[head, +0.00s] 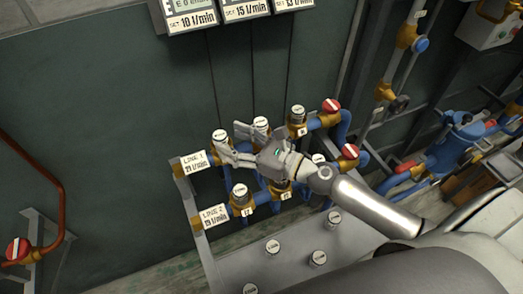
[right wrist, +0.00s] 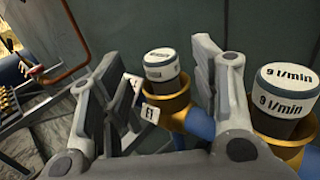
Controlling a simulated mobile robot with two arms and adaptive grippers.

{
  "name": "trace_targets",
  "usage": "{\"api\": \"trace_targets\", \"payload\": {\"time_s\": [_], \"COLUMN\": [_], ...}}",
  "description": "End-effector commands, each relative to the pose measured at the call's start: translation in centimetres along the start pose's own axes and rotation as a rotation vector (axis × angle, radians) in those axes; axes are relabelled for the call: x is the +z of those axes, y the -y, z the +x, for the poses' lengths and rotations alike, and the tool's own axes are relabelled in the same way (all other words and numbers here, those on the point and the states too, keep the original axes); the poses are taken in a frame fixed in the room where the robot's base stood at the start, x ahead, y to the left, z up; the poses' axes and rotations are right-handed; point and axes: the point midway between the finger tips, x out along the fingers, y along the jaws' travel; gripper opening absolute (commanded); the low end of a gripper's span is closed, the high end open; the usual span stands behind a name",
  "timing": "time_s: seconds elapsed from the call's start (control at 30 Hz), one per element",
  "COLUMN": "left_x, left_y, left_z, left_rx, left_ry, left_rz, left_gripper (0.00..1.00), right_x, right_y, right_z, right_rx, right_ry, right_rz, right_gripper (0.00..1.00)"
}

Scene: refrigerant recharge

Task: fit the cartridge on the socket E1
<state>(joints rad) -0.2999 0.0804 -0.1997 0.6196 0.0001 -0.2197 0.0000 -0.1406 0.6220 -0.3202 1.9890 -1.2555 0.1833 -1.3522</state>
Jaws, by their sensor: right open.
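A cartridge with a white cap and grey body (right wrist: 160,66) stands in the brass socket E1 (right wrist: 168,104), whose white tag reads E1, in the right wrist view. I cannot tell whether it is fully seated. In the head view this cartridge (head: 220,135) is at the left end of the back row, by the LINE 1 sign. My right gripper (head: 229,141) is open at it, with one finger on either side; in the right wrist view the open fingers (right wrist: 154,62) show a gap around the cartridge. My left gripper is not in view.
A 9 l/min cartridge (right wrist: 287,90) stands just right of my fingers in the wrist view. Other cartridges stand in both pipe rows, with red-capped valves (head: 331,106) at the right ends. Several loose cartridges (head: 273,246) stand on the grey bench (head: 225,262) in front.

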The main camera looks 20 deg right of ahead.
Motion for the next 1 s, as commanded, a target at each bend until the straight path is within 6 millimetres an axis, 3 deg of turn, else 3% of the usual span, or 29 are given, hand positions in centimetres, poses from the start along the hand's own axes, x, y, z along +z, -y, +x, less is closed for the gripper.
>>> {"api": "trace_targets", "payload": {"time_s": [0.3,0.5,1.0], "left_x": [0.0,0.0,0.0], "left_y": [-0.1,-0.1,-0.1], "left_z": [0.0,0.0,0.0], "left_rx": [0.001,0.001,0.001], "left_ry": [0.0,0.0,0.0], "left_rz": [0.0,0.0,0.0], "left_gripper": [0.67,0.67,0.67], "right_x": [-0.1,0.0,0.1], "right_y": [0.0,0.0,0.0], "right_z": [-4.9,-7.1,-7.9], "right_rx": [-0.003,-0.002,0.0], "right_ry": [-0.001,0.0,0.001], "right_rz": [0.002,0.0,-0.002], "right_gripper": [0.57,0.57,0.57]}}
